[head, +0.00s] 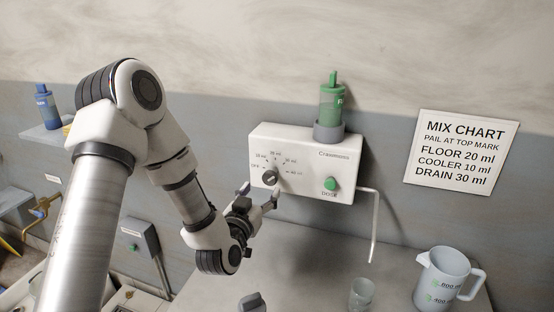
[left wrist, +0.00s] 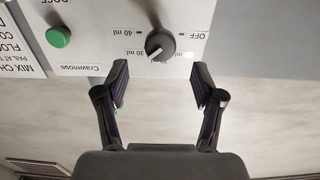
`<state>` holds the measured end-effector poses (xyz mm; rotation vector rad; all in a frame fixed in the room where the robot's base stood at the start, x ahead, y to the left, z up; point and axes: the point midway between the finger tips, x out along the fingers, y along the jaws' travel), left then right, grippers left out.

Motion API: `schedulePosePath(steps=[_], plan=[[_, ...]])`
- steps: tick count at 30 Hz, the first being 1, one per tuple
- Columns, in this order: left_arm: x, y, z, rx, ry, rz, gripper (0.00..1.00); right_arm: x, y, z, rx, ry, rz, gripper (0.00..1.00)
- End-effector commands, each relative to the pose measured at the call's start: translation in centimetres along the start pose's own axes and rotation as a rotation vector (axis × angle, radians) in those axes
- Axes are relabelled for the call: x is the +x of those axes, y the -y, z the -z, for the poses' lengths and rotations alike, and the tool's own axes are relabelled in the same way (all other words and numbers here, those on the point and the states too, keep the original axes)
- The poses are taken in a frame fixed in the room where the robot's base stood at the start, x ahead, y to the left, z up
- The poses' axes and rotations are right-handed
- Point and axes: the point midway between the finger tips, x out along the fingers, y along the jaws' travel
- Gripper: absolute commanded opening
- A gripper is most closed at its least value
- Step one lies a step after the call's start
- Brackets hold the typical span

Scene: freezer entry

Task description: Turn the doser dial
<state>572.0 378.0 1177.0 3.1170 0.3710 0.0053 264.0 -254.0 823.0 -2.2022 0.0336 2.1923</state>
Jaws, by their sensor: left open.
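The doser (head: 335,152) is a white wall box with a dark round dial (head: 270,177) on its left half, ringed by marks from OFF to 40 ml. In the left wrist view the doser appears upside down; the dial (left wrist: 160,44) has a pale pointer line, seemingly directed toward the 20 to 30 ml side. The exact setting is hard to read. My left gripper (head: 260,191) is open just in front of and below the dial. In the left wrist view its fingertips (left wrist: 161,80) stand apart, short of the dial, holding nothing. My right gripper is not in view.
The green DOSE button (head: 330,184) is right of the dial. A green bottle (head: 332,105) stands on the doser, and a white spout pipe (head: 375,225) hangs from its right side. A clear cup (head: 361,294) and a measuring jug (head: 441,280) are below. A mix chart (head: 462,151) hangs at right.

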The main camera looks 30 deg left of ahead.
Motion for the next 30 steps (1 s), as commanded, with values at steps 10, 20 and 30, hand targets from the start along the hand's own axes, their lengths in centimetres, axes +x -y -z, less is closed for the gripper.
schedulePosePath(steps=[10, 20, 30], plan=[[6.2, -0.1, 0.2, 0.005, -0.003, -0.001, 0.68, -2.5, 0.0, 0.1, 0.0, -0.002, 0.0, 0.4], [6.9, -0.1, -0.1, 0.003, -0.003, -0.001, 0.61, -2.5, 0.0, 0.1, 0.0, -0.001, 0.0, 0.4], [6.9, -0.1, -0.2, -0.005, -0.004, -0.001, 0.07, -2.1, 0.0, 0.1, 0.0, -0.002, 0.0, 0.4]])
